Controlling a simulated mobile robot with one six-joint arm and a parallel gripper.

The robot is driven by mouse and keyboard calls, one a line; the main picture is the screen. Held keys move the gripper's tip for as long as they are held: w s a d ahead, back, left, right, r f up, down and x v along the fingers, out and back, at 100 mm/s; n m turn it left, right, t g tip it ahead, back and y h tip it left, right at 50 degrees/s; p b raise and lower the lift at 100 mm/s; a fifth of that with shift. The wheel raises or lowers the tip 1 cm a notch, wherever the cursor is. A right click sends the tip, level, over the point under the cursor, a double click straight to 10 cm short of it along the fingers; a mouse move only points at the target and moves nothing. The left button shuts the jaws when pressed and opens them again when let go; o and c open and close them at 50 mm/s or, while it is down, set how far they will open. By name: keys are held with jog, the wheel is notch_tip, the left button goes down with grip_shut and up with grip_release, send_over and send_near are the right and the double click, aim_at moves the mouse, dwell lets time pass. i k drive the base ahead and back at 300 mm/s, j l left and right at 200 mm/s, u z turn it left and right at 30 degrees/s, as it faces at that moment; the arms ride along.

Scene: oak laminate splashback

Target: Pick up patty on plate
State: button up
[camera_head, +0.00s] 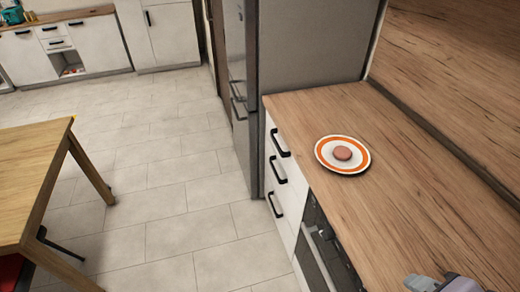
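A small round pinkish-brown patty (343,153) lies on a white plate with an orange ring (329,162). The plate rests on the wooden counter, near its far end by the fridge. My gripper (443,284) shows only in part at the bottom right edge of the head view, over the counter. It is well apart from the plate, nearer to me and to the right. Its fingers cannot be made out clearly, so I cannot tell whether it is open or shut.
The wooden counter (375,215) is clear around the plate. A tall grey fridge (300,45) stands at its far end, and the oak splashback (455,80) runs along the right. A wooden table (30,180) stands at left, with open tiled floor (170,180) between.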

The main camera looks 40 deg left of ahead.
aim_at(341, 153)
jog(key=u, duration=0.75)
jog(key=j+z, duration=0.45)
jog(key=j, duration=0.95)
jog(key=i+j+z, duration=0.85)
jog(key=i+j, duration=0.25)
jog(key=j, duration=0.15)
jog(key=i+z, duration=0.1)
jog(key=i+l, duration=0.05)
jog(key=i, duration=0.05)
